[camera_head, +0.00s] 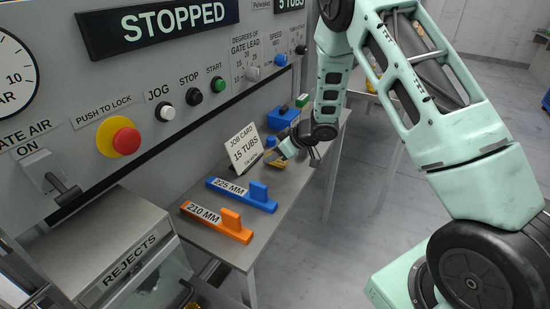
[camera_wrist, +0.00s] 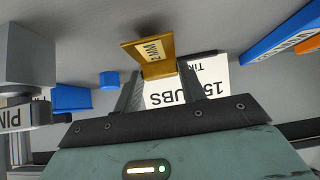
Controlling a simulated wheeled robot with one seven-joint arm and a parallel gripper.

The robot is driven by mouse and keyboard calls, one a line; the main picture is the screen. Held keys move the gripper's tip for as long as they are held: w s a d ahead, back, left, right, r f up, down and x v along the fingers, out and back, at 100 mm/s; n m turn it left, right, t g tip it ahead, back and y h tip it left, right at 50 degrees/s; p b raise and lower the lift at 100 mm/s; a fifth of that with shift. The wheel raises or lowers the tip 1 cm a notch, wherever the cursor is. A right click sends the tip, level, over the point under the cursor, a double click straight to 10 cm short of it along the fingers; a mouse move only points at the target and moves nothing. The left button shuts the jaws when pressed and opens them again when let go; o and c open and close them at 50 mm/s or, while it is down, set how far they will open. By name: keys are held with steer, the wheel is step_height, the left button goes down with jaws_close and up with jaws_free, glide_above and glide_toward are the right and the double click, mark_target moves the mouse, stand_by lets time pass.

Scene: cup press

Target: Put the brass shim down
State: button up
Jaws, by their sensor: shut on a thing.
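The brass shim (camera_wrist: 150,48) is a yellow angled plate with a label ending in "2 MM". My gripper (camera_wrist: 160,78) is shut on it, with a dark finger on each side. In the head view my gripper (camera_head: 284,154) is low over the grey shelf beside the job card, and the shim (camera_head: 279,164) shows as a small yellow patch under it. I cannot tell whether the shim touches the shelf (camera_head: 234,254). The fingertips are partly hidden in the head view.
The job card (camera_head: 243,148) leans just left of my gripper. A blue 225 MM gauge (camera_head: 240,196) and an orange 210 MM gauge (camera_head: 215,222) lie nearer on the shelf. A small blue block (camera_head: 271,141) and a blue holder (camera_head: 283,118) stand behind.

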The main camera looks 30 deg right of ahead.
steer(key=shift+f, duration=0.7)
steer(key=shift+f, duration=0.1)
steer(key=o, duration=1.1)
